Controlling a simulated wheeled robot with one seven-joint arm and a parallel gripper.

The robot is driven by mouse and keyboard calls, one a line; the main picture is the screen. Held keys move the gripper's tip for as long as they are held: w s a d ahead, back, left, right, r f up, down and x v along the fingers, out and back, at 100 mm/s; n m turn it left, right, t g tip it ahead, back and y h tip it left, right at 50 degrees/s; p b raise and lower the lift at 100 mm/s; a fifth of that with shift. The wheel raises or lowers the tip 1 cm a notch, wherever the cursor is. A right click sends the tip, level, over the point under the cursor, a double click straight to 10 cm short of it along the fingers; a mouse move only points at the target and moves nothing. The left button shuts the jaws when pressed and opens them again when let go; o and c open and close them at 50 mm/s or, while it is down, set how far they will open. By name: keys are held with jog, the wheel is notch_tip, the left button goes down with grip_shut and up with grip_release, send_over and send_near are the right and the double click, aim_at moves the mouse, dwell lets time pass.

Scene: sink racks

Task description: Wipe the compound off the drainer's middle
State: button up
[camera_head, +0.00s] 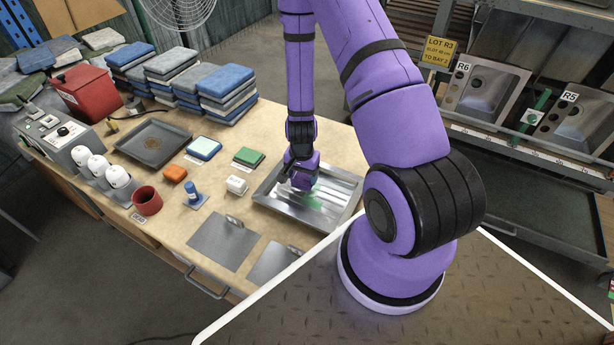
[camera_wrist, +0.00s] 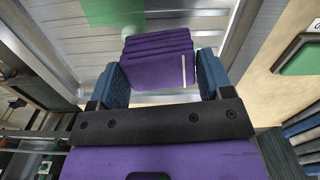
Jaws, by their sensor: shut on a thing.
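The drainer (camera_head: 341,187) is a shiny ribbed metal tray on the bench, mostly beneath my gripper in the head view. Its ribbed surface (camera_wrist: 75,45) fills the upper part of the wrist view. A translucent green patch of compound (camera_head: 312,201) lies on the drainer's middle; it also shows at the top of the wrist view (camera_wrist: 112,10). My gripper (camera_head: 303,184) is low over the drainer, beside the patch. In the wrist view its two blue fingers are shut on a folded purple cloth (camera_wrist: 158,62) with a white tag. Whether the cloth touches the drainer I cannot tell.
Flat metal plates (camera_head: 222,243) lie at the front. Stacked cloths (camera_head: 226,88) stand at the back. Sinks (camera_head: 484,90) are racked at right.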

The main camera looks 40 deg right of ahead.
jog(key=shift+w+a+r, duration=0.1)
jog(key=shift+w+a, duration=0.2)
jog(key=shift+w, duration=0.55)
jog(key=shift+w+a, duration=0.35)
jog(key=shift+w, duration=0.45)
jog(key=shift+w+a+r, duration=0.1)
jog(key=shift+w+a, duration=0.2)
jog(key=shift+w, duration=0.55)
jog(key=shift+w+d, duration=0.35)
jog(key=shift+d, duration=0.45)
jog(key=shift+s+d+r, duration=0.15)
jog(key=shift+s+d, duration=0.8)
jog(key=shift+s, duration=1.25)
jog(key=shift+s+d+r, duration=0.2)
jog(key=shift+s+d, duration=0.7)
jog(key=shift+s, duration=1.25)
jog(key=shift+s+d+r, duration=0.15)
jog(key=shift+s+d, duration=0.8)
jog(key=shift+s, duration=1.25)
jog(key=shift+w+a+r, duration=0.15)
jog(key=shift+w+a, duration=0.75)
jog(key=shift+w, duration=1.3)
jog(key=shift+w+a+r, duration=0.15)
jog(key=shift+w+a, duration=0.75)
jog(key=shift+w, duration=1.25)
jog(key=shift+w+a+r, duration=0.15)
jog(key=shift+w+a, duration=0.75)
jog(key=shift+w, duration=1.3)
jog(key=shift+r, duration=3)
